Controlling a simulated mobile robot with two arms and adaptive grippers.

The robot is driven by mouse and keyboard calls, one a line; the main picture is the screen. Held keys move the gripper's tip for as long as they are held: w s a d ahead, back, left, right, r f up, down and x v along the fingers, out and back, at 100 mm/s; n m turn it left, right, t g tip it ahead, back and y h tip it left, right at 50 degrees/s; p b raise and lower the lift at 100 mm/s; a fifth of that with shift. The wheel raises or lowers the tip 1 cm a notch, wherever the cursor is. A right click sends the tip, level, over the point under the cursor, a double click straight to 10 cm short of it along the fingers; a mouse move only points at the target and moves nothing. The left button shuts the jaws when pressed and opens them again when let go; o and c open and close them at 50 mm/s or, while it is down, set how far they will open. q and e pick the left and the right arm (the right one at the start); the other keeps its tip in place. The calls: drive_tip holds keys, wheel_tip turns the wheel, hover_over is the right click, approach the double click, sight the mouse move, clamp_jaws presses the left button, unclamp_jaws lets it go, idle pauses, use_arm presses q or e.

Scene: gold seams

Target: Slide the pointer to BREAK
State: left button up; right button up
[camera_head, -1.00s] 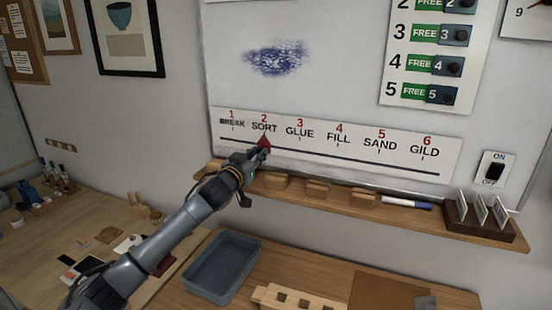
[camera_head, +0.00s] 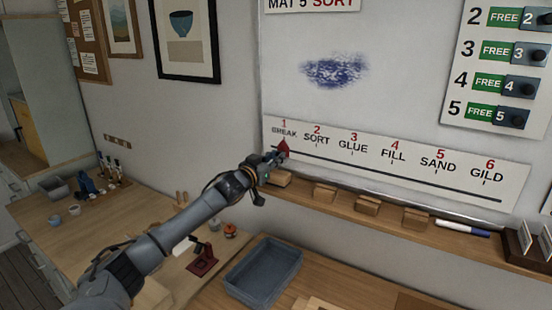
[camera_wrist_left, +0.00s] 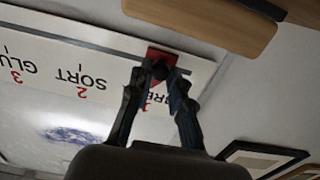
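The red pointer (camera_head: 284,149) sits on the dark line of the white step strip (camera_head: 430,178), below the word BREAK (camera_head: 284,132) at the line's left end. My left gripper (camera_head: 277,154) reaches up to it from the lower left. In the left wrist view the red plate of the pointer (camera_wrist_left: 161,54) shows just beyond my left fingertips (camera_wrist_left: 160,72). The fingers close in on a dark knob in front of that plate. They partly cover the word BREAK there. My right gripper is not in view.
A wooden ledge (camera_head: 345,207) with several wooden blocks and a blue-white marker (camera_head: 462,228) runs below the strip. A grey tray (camera_head: 264,272) stands on the workbench below. A number panel with FREE tags (camera_head: 500,70) hangs at the upper right.

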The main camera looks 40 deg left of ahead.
use_arm(q)
drive_tip(key=o, duration=0.3)
drive_tip(key=shift+a+r, duration=0.1)
drive_tip(key=shift+a, duration=0.15)
drive_tip(key=shift+o, duration=0.7)
drive_tip(key=shift+a, duration=0.15)
drive_tip(key=shift+s+d, duration=0.15)
drive_tip(key=shift+d, duration=0.05)
drive_tip(key=shift+s+d+f, duration=0.2)
drive_tip(key=shift+s+f, duration=0.05)
drive_tip(key=shift+s, duration=0.35)
drive_tip(key=v, duration=1)
drive_tip(key=shift+s+r, duration=0.15)
drive_tip(key=shift+s, duration=0.1)
